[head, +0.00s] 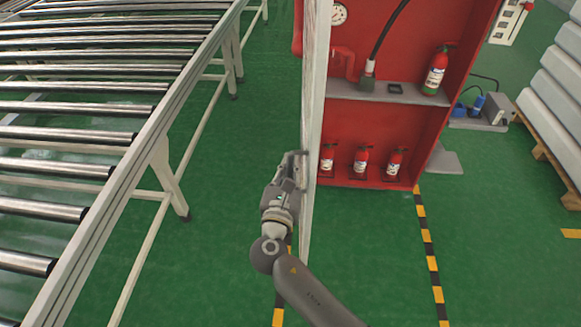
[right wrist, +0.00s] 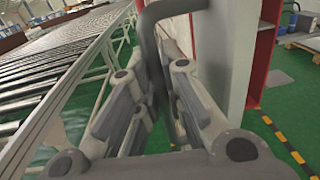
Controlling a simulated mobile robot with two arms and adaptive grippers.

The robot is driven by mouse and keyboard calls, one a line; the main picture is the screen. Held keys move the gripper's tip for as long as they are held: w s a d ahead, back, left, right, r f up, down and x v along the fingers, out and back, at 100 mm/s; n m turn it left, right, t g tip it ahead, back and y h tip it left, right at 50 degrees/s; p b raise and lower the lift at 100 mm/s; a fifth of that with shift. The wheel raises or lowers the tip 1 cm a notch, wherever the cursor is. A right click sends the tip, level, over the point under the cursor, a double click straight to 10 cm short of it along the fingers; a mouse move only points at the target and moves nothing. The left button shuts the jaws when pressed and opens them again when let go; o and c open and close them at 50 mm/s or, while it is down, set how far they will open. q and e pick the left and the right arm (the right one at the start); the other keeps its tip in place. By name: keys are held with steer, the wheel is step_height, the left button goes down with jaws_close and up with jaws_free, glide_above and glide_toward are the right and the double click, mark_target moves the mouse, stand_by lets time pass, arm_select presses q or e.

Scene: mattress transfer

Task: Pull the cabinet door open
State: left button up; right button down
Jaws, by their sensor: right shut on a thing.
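The red cabinet (head: 389,120) stands open in the head view, with its inside showing. Its door (head: 312,110) is swung out toward me and seen nearly edge-on. My right gripper (head: 297,168) is at the left face of the door, near its front edge. In the right wrist view the fingers (right wrist: 155,110) are closed around a grey bar handle (right wrist: 152,40) on the door (right wrist: 220,60). The finger pads partly hide the handle. My left gripper is in neither view.
A roller conveyor (head: 95,110) fills the left side, with green floor between it and the door. Fire extinguishers (head: 361,160) stand on the cabinet's shelves. Wrapped white slabs (head: 555,85) lie on a wooden pallet at the right. Yellow-black tape (head: 428,245) marks the floor.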

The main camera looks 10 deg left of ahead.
steer(key=c, duration=1.5)
jaws_free()
steer(key=shift+s, duration=0.15)
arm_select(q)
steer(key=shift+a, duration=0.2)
arm_select(e)
steer(key=s, duration=1.1)
steer(key=shift+s+a, duration=0.35)
steer(key=shift+a, duration=0.05)
steer(key=shift+f, duration=0.15)
